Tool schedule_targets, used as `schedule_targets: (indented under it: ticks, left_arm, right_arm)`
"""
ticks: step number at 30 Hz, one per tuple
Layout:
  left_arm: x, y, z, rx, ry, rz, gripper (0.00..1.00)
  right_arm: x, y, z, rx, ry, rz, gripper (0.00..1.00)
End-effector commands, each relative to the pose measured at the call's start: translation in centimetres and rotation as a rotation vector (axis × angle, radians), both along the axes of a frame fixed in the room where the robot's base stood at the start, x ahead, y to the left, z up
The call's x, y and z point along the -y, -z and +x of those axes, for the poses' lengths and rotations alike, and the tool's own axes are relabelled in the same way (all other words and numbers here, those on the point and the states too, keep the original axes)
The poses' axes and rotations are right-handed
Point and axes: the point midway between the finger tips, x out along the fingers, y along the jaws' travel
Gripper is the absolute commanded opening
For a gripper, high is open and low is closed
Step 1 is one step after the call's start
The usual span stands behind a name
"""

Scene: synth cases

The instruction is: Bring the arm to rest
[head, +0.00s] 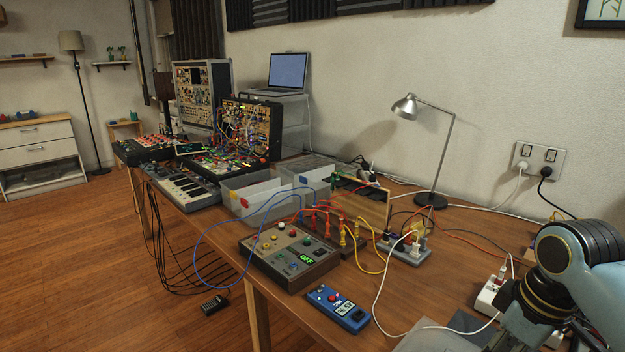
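One of my arms, light blue with dark joint rings, shows at the lower right corner, over the right end of the wooden table (470,222). Its gripper is outside the picture or hidden, so I cannot see what it holds. My other arm and its gripper do not show.
A control box with an "OFF" display (288,252) and a blue meter (338,307) stand near the table's front edge. A desk lamp (432,199), power strip (490,297) and loose cables crowd the right side. Synthesizers (182,184) fill the far end. The floor is mostly clear.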

Motion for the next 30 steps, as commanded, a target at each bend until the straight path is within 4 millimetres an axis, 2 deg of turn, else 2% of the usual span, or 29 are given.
schedule_targets:
  ticks: [1,3,9,15,22,30]
  left_arm:
    - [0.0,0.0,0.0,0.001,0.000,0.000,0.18]
    - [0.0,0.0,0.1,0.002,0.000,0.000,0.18]
    - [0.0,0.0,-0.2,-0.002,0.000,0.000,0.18]
    - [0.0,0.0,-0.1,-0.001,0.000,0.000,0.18]
    - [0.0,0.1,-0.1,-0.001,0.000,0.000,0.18]
    - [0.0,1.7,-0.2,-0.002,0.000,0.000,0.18]
  right_arm:
    - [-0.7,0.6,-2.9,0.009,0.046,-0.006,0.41]
    - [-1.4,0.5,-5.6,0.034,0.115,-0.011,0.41]
    - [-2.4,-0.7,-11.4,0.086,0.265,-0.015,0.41]
    - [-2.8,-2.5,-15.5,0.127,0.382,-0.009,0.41]
    - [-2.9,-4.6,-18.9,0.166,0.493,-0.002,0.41]
    - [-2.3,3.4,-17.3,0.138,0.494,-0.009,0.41]
